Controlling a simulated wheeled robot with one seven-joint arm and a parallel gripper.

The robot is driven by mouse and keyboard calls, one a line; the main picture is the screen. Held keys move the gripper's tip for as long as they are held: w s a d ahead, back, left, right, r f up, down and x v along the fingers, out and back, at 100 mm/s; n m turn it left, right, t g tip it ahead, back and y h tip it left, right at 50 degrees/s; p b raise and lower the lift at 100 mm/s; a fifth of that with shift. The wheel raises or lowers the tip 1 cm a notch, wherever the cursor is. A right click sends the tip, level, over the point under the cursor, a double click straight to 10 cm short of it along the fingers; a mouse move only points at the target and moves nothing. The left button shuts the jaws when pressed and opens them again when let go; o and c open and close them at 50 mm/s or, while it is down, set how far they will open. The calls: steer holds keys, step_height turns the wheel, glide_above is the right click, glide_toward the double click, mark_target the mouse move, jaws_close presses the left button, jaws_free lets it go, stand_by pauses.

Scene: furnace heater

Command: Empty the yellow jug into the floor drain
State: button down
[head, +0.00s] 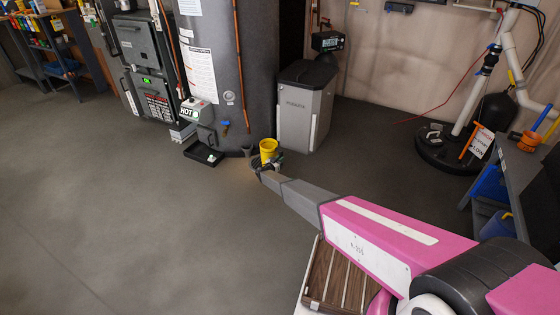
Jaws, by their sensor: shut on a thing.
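The yellow jug (268,146) is small in the head view, near the centre, in front of the tall grey water heater. It looks roughly upright with its open top facing up; its contents are too small to make out. My gripper (265,161) is at the end of my outstretched arm, shut on the jug at its lower part. The fingers are small and dark, so the exact grip is hard to see. I cannot pick out a floor drain for certain; my arm hides part of the floor.
The water heater (222,70) stands behind, with a black tray (204,155) at its foot. A grey box unit (303,105) is just right of the jug. A round black sump lid (447,152) with pipes lies farther right. The floor at left is clear.

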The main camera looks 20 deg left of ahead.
stand_by(0.3)
steer(key=shift+s+d+r+n, duration=0.1)
steer(key=shift+d+r+n, duration=0.2)
steer(key=shift+n, duration=0.45)
steer(key=shift+s+d+r+n, duration=0.15)
steer(key=shift+d+n, duration=0.1)
steer(key=shift+n, duration=0.5)
steer(key=shift+r+n, duration=0.65)
steer(key=shift+n, duration=0.05)
